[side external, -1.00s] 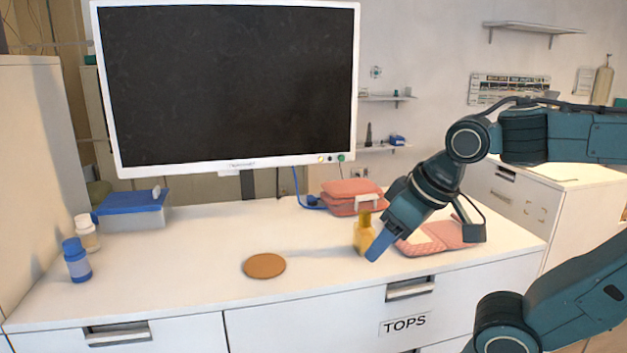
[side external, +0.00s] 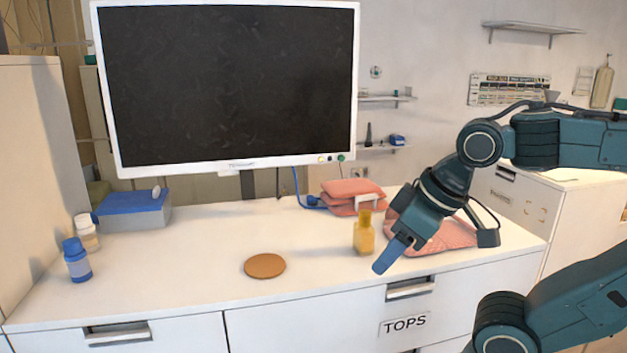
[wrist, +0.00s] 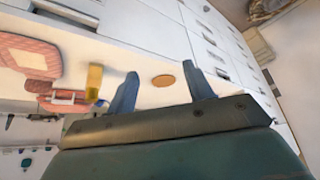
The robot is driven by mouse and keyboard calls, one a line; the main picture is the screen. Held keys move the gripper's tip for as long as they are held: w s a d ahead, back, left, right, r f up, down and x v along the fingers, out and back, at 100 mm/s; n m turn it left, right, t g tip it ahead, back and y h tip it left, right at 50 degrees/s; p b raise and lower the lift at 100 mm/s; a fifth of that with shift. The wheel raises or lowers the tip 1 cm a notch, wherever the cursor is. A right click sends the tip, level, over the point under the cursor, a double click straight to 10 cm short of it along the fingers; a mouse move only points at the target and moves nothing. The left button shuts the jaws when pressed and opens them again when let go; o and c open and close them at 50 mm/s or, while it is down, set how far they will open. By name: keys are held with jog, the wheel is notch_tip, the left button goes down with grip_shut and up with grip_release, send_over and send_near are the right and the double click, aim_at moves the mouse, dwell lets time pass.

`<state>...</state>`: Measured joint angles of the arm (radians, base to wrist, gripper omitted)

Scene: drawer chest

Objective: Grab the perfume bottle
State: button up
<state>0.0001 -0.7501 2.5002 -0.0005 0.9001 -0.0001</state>
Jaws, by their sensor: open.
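The perfume bottle (side external: 364,234) is yellow with a darker yellow cap and stands upright on the white chest top. It also shows in the wrist view (wrist: 94,83), to the left of both fingers. My gripper (side external: 385,258) is just right of and in front of the bottle in the side view, pointing down and to the left. In the wrist view my gripper (wrist: 163,90) has its two blue fingers spread apart with nothing between them but the background. The bottle is outside the fingers, and I see no contact.
A round cork coaster (side external: 264,265) lies left of the bottle. Folded pink cloths (side external: 352,193) are behind it, and another pink cloth (side external: 452,236) lies right, partly behind my gripper. A monitor (side external: 228,85) stands at the back. Blue-capped bottle (side external: 77,260) and box (side external: 135,208) are far left.

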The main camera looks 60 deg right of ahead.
jog(key=shift+o, duration=0.2)
jog(key=shift+o, duration=0.7)
notch_tip(320, 180, up, 6)
jog(key=m+g, duration=0.6)
jog(key=m, duration=0.3)
send_over(366, 211)
jog(key=shift+a+f, duration=0.1)
jog(key=shift+f, duration=0.1)
jog(key=shift+f, duration=4.25)
